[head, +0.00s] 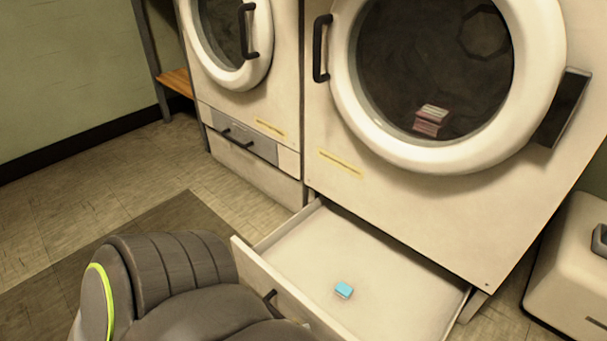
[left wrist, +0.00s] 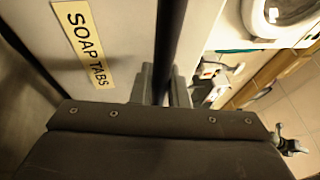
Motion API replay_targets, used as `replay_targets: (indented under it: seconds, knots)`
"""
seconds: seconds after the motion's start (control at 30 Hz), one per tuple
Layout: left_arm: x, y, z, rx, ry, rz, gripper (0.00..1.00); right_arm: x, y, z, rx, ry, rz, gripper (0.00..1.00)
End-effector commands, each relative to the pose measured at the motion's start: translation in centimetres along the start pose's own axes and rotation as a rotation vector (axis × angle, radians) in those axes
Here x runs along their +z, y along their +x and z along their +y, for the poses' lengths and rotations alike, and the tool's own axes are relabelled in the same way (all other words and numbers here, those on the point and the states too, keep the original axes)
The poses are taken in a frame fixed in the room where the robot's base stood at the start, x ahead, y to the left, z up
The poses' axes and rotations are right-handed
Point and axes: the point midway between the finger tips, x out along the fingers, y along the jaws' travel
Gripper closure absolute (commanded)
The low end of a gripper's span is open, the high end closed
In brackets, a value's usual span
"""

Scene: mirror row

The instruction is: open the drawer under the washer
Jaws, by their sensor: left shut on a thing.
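The washer (head: 385,190) on the right is white with a big round door. The drawer (head: 395,300) under it stands pulled out well clear of the front. A small light-blue block (head: 344,290) lies on the drawer's floor. The drawer's dark handle (head: 270,297) shows partly beyond my left arm. In the left wrist view, my left gripper (left wrist: 161,90) is shut on the dark handle bar (left wrist: 170,40), beside a drawer front labelled "SOAP TABS" (left wrist: 83,45). In the head view my arm hides its fingers. My right gripper is not in view.
A second white machine (head: 285,110) stands to the left, its lower drawer (head: 237,135) shut. A pale case (head: 570,270) with a dark handle sits on the floor at the right. A dark mat (head: 150,220) lies on the tiled floor at the left.

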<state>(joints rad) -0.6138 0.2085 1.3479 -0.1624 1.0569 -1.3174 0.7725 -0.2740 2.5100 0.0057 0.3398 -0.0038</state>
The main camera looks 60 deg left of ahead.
Motion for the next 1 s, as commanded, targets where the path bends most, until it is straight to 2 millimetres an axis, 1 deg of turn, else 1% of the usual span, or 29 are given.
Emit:
replay_targets:
  seconds: [0.23,0.27,0.4,0.43,0.87,1.0]
  knots:
    - [-0.03,-0.04,0.04,0.001,0.001,0.001,1.0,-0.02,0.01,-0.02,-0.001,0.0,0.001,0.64]
    - [-0.03,-0.04,0.04,0.001,0.001,0.001,0.84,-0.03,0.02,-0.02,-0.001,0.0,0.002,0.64]
    - [-0.02,-0.02,0.04,0.001,0.0,0.0,0.66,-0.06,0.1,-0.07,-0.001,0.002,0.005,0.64]
    - [-0.02,-0.02,0.04,0.001,0.0,0.0,0.64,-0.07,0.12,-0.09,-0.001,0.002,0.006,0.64]
    - [0.01,-0.01,0.02,0.001,0.0,0.0,0.64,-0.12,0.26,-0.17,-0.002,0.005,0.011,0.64]
    - [0.02,-0.73,0.02,0.004,0.0,0.0,0.64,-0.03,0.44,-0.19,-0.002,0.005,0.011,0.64]
